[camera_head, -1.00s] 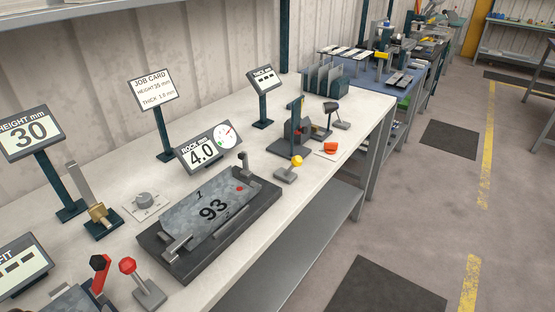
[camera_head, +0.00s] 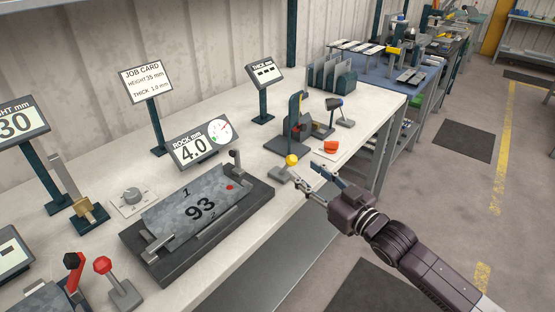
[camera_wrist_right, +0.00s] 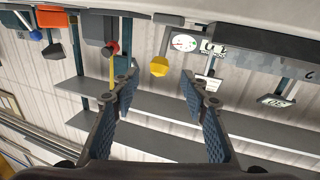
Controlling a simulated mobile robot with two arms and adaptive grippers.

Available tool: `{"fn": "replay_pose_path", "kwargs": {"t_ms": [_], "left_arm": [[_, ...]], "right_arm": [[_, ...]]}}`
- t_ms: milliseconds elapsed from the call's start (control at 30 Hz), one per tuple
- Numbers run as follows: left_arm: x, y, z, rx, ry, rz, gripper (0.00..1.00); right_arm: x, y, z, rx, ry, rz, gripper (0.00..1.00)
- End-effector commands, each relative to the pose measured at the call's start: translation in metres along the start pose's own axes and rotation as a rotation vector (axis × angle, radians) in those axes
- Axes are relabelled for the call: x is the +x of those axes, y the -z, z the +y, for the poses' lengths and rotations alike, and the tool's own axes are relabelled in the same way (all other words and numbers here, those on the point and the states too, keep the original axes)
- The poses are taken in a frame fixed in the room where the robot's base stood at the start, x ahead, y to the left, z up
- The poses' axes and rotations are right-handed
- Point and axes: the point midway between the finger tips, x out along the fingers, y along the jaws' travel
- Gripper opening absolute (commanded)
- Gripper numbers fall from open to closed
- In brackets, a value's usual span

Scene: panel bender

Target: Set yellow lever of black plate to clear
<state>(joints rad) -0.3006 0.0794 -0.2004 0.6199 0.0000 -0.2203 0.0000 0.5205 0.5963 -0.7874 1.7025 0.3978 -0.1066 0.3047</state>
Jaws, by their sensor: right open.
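The yellow lever (camera_head: 291,160) has a round yellow knob on a grey base, standing beside the right end of the black plate (camera_head: 160,268). The plate carries a grey sheet marked 93. I cannot tell the lever's setting label. My right gripper (camera_head: 322,180) is open and empty, just right of the lever at the table's front edge. In the right wrist view, the yellow knob (camera_wrist_right: 159,66) shows between and beyond the open fingertips (camera_wrist_right: 158,88), apart from them. My left gripper is out of view.
A rock gauge (camera_head: 202,144) reading 4.0 stands behind the plate. A red-knobbed lever (camera_head: 103,266) is at the front left. The aisle floor at right is clear.

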Motion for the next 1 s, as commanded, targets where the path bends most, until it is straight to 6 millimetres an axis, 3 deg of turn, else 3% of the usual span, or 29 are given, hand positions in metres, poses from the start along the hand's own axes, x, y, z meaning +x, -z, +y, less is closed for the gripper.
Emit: {"fn": "replay_pose_path", "kwargs": {"t_ms": [300, 500, 900, 1000], "left_arm": [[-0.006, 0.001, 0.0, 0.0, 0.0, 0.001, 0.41], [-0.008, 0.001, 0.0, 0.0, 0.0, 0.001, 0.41], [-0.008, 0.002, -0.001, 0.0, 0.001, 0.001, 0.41], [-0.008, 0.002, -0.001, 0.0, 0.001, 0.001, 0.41]], "right_arm": [[0.047, 0.002, 0.0, 0.001, -0.001, 0.001, 0.41], [0.067, 0.0, 0.001, 0.0, -0.002, 0.0, 0.41], [0.074, -0.001, 0.001, 0.0, -0.002, -0.001, 0.41], [0.073, -0.001, 0.001, 0.0, -0.002, -0.001, 0.3]]}}
